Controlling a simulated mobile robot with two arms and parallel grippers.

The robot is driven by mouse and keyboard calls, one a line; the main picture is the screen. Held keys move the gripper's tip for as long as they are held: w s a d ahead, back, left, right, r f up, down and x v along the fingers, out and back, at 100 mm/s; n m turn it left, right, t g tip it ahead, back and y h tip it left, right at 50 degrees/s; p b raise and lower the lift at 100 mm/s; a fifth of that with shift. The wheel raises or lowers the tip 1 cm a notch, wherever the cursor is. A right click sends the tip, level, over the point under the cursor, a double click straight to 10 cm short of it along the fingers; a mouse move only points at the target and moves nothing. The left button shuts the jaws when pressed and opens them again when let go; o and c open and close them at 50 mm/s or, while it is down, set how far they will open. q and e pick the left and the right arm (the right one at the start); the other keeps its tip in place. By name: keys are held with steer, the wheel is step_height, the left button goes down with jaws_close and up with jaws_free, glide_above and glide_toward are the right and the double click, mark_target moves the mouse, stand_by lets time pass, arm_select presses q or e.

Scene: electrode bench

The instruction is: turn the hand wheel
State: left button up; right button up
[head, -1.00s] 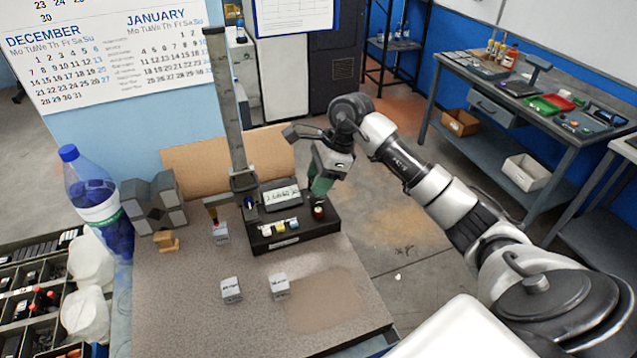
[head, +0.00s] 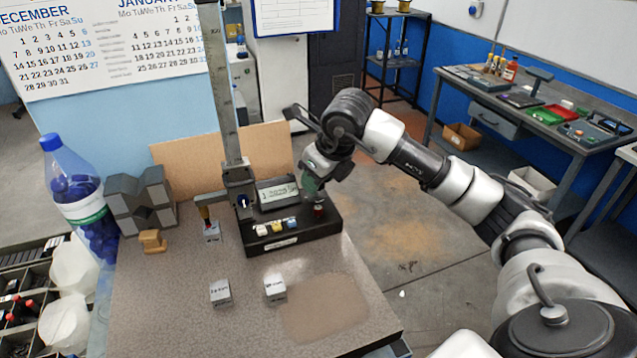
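A stand with a tall grey column (head: 222,90) rises from the bench, and a carriage (head: 238,180) sits low on it. A small dark round knob (head: 243,201) shows on the carriage side; I cannot tell for sure whether it is the hand wheel. The black control box (head: 290,236) beside it has a display (head: 279,193), several coloured buttons and a small red and black knob (head: 318,209) at its right end. My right gripper (head: 311,184) hangs just above that knob, pointing down. Its fingertips are small and partly hidden, so its opening is unclear. My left gripper is out of view.
Two grey labelled blocks (head: 274,287) stand on the bench front, another (head: 212,231) under the carriage's tip. A bottle (head: 80,200), dark V-shaped blocks (head: 140,200) and a small wooden piece (head: 152,240) stand left. The bench's front right is clear.

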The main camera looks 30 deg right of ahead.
steer(key=m+h+b, duration=0.1)
steer(key=m, duration=0.1)
steer(key=m+h+b, duration=0.1)
steer(key=m, duration=0.2)
steer(key=shift+a+m, duration=0.2)
steer(key=shift+m, duration=0.1)
steer(key=m+h+b, duration=0.1)
steer(key=m, duration=0.1)
steer(key=shift+m, duration=0.3)
steer(key=shift+w+m+g+h+b, duration=0.1)
steer(key=shift+m+g+h+b, duration=0.35)
steer(key=shift+m, duration=0.95)
steer(key=shift+r, duration=0.1)
steer(key=o, duration=0.8)
steer(key=shift+c, duration=0.2)
steer(key=shift+o, duration=0.8)
steer(key=shift+s, duration=0.2)
